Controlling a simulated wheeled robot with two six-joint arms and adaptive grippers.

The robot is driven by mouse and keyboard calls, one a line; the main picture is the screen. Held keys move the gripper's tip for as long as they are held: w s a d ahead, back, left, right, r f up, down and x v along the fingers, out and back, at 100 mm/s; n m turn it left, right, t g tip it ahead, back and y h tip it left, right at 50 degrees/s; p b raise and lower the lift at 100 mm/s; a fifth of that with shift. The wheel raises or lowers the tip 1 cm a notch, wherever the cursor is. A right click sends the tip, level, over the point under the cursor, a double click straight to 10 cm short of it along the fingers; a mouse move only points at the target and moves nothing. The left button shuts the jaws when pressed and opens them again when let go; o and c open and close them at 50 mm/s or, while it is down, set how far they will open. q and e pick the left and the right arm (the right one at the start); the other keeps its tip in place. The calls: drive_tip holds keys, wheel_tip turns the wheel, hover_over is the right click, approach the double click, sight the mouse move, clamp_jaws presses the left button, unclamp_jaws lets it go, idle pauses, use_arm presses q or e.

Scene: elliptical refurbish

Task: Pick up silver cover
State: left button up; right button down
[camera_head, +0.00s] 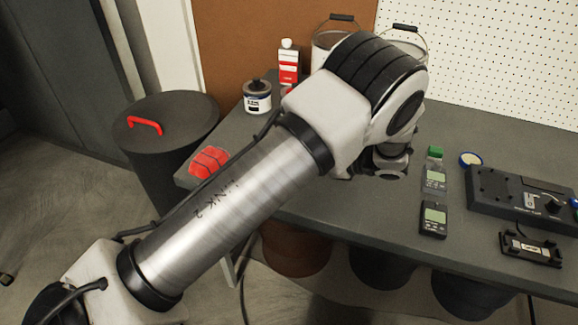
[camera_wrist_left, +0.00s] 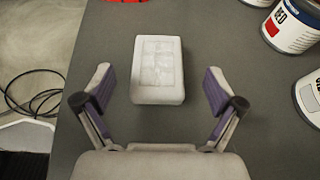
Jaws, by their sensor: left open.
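A pale silver-grey rectangular piece with a panelled top, which looks like the silver cover (camera_wrist_left: 158,70), lies flat on the grey table in the left wrist view. My left gripper (camera_wrist_left: 158,88) is open, with one finger on each side of the piece and a visible gap on both sides. Nothing is held. In the head view my left arm crosses the middle of the picture and hides this piece and the left gripper's fingers. My right gripper is not in view.
Paint cans (camera_wrist_left: 293,26) stand to the right in the left wrist view. A red object (camera_head: 209,160) lies at the table's left edge, near a dark bin (camera_head: 165,120). Small meters (camera_head: 433,219) and a dark device (camera_head: 520,200) sit at the right.

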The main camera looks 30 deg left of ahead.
use_arm(q)
drive_tip(key=b+x, duration=0.1)
drive_tip(key=x, duration=0.1)
drive_tip(key=f+b+x, duration=0.1)
drive_tip(key=x, duration=0.1)
drive_tip(key=shift+f, duration=0.1)
drive_tip(key=shift+s+a+r, duration=0.1)
drive_tip(key=shift+s+r, duration=0.05)
drive_tip(key=shift+r, duration=0.05)
drive_tip(key=c, duration=1.5)
drive_tip(key=shift+o, duration=0.2)
